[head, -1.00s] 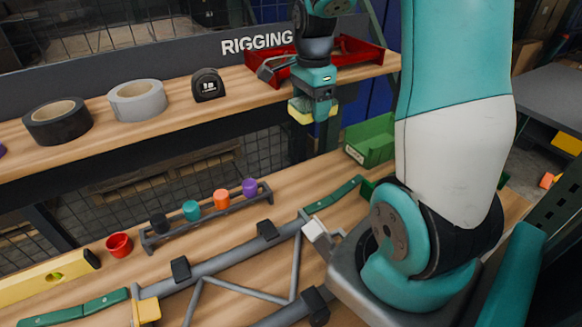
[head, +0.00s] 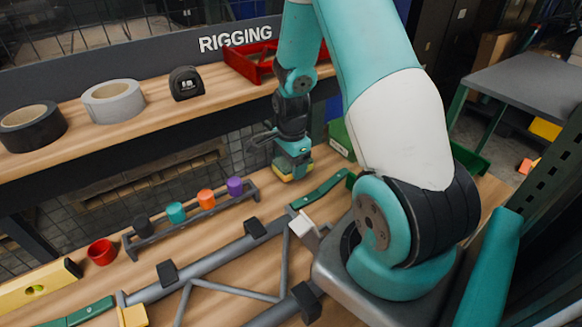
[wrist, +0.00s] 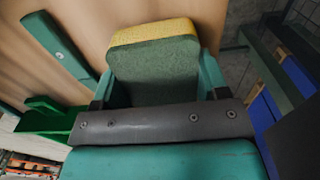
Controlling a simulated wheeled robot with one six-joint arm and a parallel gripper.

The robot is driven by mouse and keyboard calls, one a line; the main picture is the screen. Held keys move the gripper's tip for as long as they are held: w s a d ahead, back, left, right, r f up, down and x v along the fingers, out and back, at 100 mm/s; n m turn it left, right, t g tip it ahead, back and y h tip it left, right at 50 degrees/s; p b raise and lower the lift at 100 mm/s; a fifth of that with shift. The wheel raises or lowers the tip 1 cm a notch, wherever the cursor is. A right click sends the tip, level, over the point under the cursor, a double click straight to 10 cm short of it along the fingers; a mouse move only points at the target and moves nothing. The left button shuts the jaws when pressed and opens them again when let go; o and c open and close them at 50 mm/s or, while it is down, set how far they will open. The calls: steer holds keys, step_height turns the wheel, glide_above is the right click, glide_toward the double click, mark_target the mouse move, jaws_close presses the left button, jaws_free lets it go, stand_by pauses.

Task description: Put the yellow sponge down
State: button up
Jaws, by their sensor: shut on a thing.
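My gripper (head: 292,171) is over the far right part of the lower workbench, right of the rack of coloured caps. It is shut on the yellow sponge (head: 298,173), whose yellow edge shows just below the fingers. In the wrist view the sponge (wrist: 155,60) fills the space between the jaws, with a yellow edge and a dark green face. The wooden bench top shows beyond it. I cannot tell whether the sponge touches the wood.
A green strap bar (head: 320,188) lies close to the right of the sponge. A green bin (head: 341,140) stands behind it. The cap rack (head: 190,217) is to the left, and a grey frame (head: 205,270) lies in front. The upper shelf (head: 130,115) overhangs behind.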

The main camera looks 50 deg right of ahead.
steer(key=shift+f, duration=0.7)
steer(key=shift+f, duration=0.1)
steer(key=shift+f, duration=0.15)
steer(key=o, duration=1)
steer(key=shift+c, duration=0.2)
steer(key=shift+r, duration=0.2)
